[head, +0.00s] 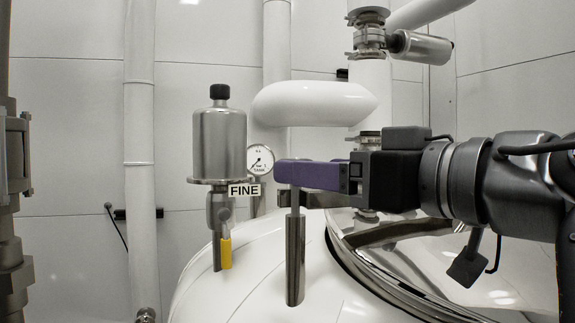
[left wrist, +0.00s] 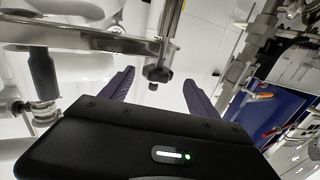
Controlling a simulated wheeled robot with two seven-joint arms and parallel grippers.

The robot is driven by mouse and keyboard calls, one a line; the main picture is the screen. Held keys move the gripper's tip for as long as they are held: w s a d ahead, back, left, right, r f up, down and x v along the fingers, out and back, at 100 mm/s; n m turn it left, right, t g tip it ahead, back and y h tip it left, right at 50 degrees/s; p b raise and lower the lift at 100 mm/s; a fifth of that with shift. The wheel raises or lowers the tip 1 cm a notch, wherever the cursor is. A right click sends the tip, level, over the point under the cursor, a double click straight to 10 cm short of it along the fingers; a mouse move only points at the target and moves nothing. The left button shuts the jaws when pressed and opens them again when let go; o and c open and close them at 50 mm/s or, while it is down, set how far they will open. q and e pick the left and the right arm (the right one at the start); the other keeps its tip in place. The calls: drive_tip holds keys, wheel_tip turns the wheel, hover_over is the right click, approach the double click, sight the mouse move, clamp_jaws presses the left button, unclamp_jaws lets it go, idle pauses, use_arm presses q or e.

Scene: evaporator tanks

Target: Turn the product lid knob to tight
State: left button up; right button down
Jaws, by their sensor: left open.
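In the left wrist view, my left gripper (left wrist: 158,92) is open, with its two purple fingers spread apart and nothing held. A black knob (left wrist: 157,73) on a steel rod shows between and beyond the fingers, apart from both; I cannot read whether it is loose or tight. A steel bar (left wrist: 90,36) runs beside it. In the head view, an arm comes in from the right, and its gripper (head: 282,172), seen side-on, lies level above a steel post (head: 296,262). The opening of its fingers is hidden. The shiny domed lid (head: 410,255) is partly behind this arm.
A steel canister (head: 219,140) with a black cap and a FINE label (head: 244,190) stands left of that gripper. A pressure gauge (head: 260,160) and white pipes (head: 315,103) are behind. A blue panel (left wrist: 280,112) is at the right of the left wrist view.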

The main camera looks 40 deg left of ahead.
use_arm(q)
drive_tip(key=x, duration=0.8)
use_arm(e)
drive_tip(key=shift+w+a+r, duration=0.15)
drive_tip(key=shift+w+a, duration=0.1)
drive_tip(key=shift+w, duration=0.1)
use_arm(q)
drive_tip(key=shift+w+d, duration=0.1)
drive_tip(key=shift+c, duration=0.3)
drive_tip(key=c, duration=1.3)
